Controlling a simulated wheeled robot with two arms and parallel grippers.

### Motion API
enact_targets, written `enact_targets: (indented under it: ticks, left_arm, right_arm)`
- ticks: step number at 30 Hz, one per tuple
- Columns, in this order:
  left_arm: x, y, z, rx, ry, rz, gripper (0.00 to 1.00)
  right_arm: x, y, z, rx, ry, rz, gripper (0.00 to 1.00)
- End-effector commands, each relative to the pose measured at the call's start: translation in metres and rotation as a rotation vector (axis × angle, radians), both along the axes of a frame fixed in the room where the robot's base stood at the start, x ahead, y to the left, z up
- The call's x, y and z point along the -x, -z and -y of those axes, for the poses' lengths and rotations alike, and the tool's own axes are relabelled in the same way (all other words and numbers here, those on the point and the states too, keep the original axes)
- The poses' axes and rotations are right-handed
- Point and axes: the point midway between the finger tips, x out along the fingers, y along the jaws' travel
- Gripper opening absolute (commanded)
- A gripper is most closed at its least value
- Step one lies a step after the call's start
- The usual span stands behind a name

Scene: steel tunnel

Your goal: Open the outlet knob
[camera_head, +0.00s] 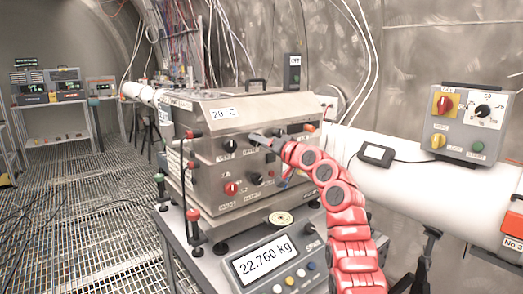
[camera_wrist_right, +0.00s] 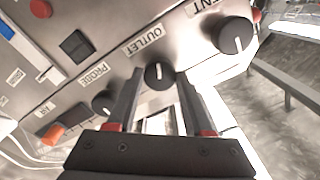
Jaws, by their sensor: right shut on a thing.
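The outlet knob (camera_wrist_right: 158,76) is round and black with a white pointer line, under an OUTLET label on a steel cabinet's front panel. In the right wrist view, the two dark fingers of my right gripper (camera_wrist_right: 159,84) stand on either side of it, shut on it. The white line runs roughly up and down in that view. In the head view my red right arm reaches the panel, and my right gripper (camera_head: 266,139) covers the outlet knob. My left gripper is not in view.
A similar black vent knob (camera_wrist_right: 236,36) and probe knob (camera_wrist_right: 103,102) flank it closely. The steel cabinet (camera_head: 214,176) stands on a bench. A scale (camera_head: 266,262) reading 22.760 kg is in front. A control box (camera_head: 467,122) is at right.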

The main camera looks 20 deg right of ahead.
Motion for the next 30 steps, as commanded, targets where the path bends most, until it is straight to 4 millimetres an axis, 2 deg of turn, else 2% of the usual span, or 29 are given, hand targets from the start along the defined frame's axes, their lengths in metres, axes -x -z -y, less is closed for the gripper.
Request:
enact_targets:
  ticks: [10,25,26,30]
  left_arm:
    - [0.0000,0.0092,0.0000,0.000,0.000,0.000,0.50]
    - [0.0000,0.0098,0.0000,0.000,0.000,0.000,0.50]
    - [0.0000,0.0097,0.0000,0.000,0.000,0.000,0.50]
    - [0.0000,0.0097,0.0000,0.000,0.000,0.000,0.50]
  right_arm:
    - [-0.0005,0.0029,-0.0007,0.116,-0.002,0.039,0.00]
    - [-0.0006,0.0029,-0.0005,0.132,-0.002,0.043,0.00]
    - [-0.0005,0.0028,-0.0006,0.132,-0.002,0.043,0.53]
    - [-0.0005,0.0021,-0.0004,0.132,-0.001,0.044,0.78]
